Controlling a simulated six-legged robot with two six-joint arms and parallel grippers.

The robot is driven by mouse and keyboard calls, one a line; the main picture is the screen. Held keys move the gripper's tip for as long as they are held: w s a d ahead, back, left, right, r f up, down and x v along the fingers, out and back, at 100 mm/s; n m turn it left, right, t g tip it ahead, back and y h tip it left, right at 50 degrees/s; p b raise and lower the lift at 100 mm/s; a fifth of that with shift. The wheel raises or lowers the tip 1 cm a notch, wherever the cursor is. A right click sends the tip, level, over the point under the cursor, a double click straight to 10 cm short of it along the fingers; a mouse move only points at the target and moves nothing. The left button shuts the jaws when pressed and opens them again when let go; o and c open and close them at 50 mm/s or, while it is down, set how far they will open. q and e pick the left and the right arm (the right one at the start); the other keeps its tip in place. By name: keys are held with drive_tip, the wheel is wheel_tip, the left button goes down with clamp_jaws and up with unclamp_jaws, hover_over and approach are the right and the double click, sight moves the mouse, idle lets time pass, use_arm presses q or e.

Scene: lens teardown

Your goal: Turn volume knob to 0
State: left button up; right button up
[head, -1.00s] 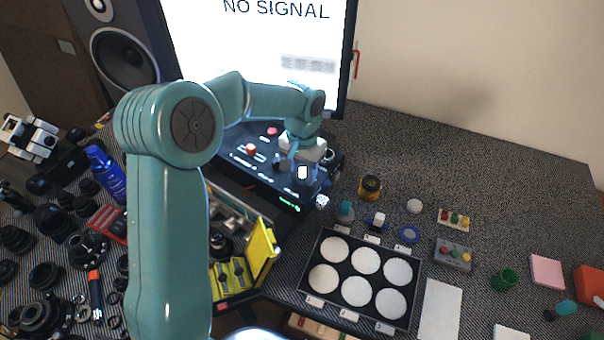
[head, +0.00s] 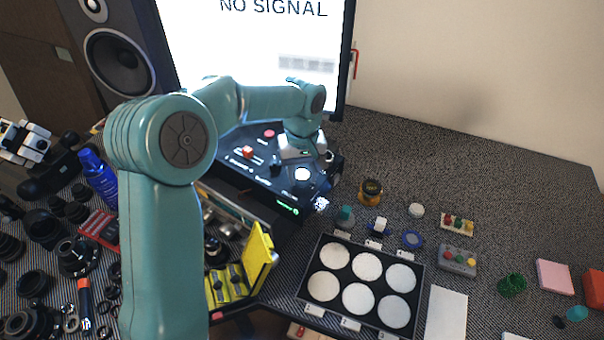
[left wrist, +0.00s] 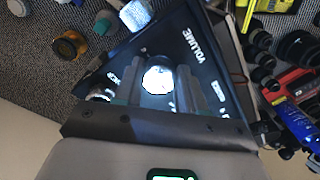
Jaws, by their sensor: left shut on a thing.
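The dark control panel (head: 255,190) stands below the screen. A bright white round knob (head: 302,174) sits on its right part. My left gripper (head: 300,165) reaches down over the panel at this knob. In the left wrist view, my left gripper's two fingers (left wrist: 157,88) stand on either side of the white knob (left wrist: 157,78) and are shut on it. The word VOLUME (left wrist: 198,46) is printed on the panel near it. The knob's pointer or scale cannot be read. My right gripper is not in view.
A silvery knurled piece (head: 320,203) sits at the panel's right corner. A red button (head: 269,133) and a red knob (head: 247,152) are on the panel. A yellow-lidded case (head: 258,258) and a tray of white discs (head: 318,265) stand in front. The desk at right back is clear.

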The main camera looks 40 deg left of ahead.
sight(302, 176)
use_arm(q)
drive_tip(key=shift+w+r, duration=0.1)
drive_tip(key=shift+r, duration=0.05)
idle(0.3)
drive_tip(key=o, duration=1.1)
drive_tip(key=shift+c, duration=0.2)
wheel_tip(302, 176, up, 16)
drive_tip(key=shift+p, duration=0.4)
drive_tip(key=shift+r, duration=0.1)
